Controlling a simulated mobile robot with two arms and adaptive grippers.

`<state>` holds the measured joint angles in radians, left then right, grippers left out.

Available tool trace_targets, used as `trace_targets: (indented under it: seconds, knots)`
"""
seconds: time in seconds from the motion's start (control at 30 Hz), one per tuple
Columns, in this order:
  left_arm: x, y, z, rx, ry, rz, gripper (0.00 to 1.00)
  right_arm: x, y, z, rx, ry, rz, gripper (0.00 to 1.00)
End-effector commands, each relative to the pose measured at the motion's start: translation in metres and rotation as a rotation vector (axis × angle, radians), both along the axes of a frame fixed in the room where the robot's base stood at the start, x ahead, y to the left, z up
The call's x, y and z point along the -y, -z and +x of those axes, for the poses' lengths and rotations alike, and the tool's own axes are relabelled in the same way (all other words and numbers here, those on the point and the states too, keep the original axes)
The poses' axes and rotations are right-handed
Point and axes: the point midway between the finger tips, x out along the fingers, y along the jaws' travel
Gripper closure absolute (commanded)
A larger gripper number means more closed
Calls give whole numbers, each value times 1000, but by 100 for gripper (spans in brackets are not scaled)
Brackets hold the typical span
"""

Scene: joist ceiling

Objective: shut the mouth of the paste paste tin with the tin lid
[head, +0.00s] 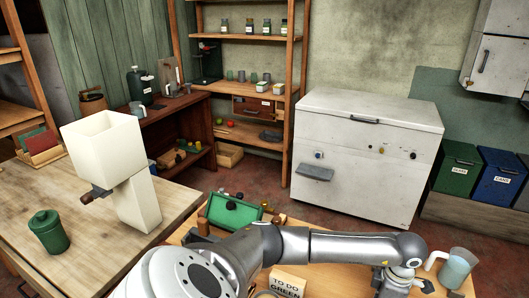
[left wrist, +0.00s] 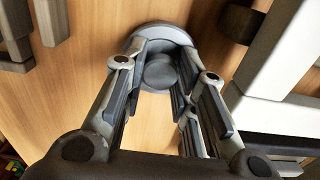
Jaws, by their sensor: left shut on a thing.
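My left arm crosses the bottom of the head view, and its gripper (head: 402,285) hangs low at the lower right, partly cut off by the frame edge. In the left wrist view the left gripper (left wrist: 158,85) is shut on a round blue-grey piece with a raised round middle, which looks like the tin lid (left wrist: 150,33). Wooden board shows behind it. I cannot make out the paste tin for certain. A green lidded canister (head: 48,232) stands upright on the left table. My right gripper is in neither view.
A card reading "TO DO GREEN" (head: 288,283) and a green tray (head: 232,212) are on the middle table. A tall cream hopper-like object (head: 135,205) stands on the left table. A white chest freezer (head: 350,165) is behind.

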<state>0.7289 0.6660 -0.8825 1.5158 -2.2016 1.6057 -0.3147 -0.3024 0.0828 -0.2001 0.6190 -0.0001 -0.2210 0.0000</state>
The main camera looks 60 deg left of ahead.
Motion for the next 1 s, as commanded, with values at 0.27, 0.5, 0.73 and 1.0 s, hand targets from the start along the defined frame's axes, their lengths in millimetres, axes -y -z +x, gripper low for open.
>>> trace_targets:
  seconds: [0.27, 0.5, 0.73, 1.0]
  knots:
    - [0, -6, 0, 1, 0, 1, 100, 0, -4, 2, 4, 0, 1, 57]
    - [0, -18, 0, 0, 1, 0, 100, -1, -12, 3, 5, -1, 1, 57]
    - [0, -30, 0, 1, 1, 1, 100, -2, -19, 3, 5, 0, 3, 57]
    - [0, -38, 0, 1, 0, 1, 100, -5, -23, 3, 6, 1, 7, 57]
